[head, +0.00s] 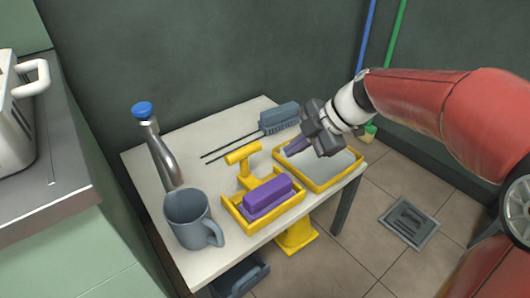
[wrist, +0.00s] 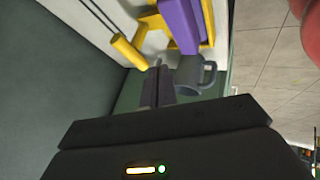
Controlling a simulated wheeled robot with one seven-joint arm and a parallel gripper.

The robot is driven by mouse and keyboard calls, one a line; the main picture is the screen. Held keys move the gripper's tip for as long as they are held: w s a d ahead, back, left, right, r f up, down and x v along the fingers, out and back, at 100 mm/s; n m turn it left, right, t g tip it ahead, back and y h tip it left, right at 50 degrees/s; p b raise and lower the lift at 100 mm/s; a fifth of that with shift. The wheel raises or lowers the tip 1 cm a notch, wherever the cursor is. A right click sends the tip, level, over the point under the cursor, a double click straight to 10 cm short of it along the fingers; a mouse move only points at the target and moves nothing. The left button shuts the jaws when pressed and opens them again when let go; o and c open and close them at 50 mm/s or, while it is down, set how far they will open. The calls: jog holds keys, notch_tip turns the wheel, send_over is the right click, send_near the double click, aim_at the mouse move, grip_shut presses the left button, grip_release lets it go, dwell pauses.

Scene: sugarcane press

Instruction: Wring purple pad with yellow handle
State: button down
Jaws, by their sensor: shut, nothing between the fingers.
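The purple pad (head: 267,195) lies in a yellow frame (head: 232,211) on the white table. The yellow handle (head: 243,153) stands on a yellow post at the back of that frame. My gripper (head: 291,149) is shut and empty, above the grey-bottomed yellow tray to the right of the pad. In the wrist view the shut fingers (wrist: 158,84) are in front, with the yellow handle (wrist: 129,51) to their upper left and the purple pad (wrist: 180,25) above them. The fingers look apart from both.
A grey mug (head: 188,220) stands at the table's front left, with a blue-capped metal bottle (head: 163,158) behind it. The yellow tray (head: 330,186) sits at the right. A grey brush (head: 279,118) lies at the back. A dark wall rises behind the table.

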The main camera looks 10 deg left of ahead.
jog(key=b+x, duration=0.1)
jog(key=x, duration=0.9)
jog(key=shift+w+a, duration=0.1)
jog(key=shift+a, duration=0.3)
jog(key=shift+w+a+r, duration=0.2)
jog(key=shift+w+a, duration=0.25)
jog(key=shift+w+a+r, duration=0.25)
jog(key=shift+w+a, duration=0.15)
jog(key=shift+a, duration=0.05)
jog(key=shift+w+a, duration=0.35)
jog(key=shift+w, duration=0.05)
jog(key=w+a, duration=0.2)
jog(key=a, duration=0.1)
jog(key=shift+w+a, duration=0.2)
jog(key=shift+w, duration=0.2)
jog(key=shift+w+a+r, duration=0.1)
jog(key=shift+w+r, duration=0.05)
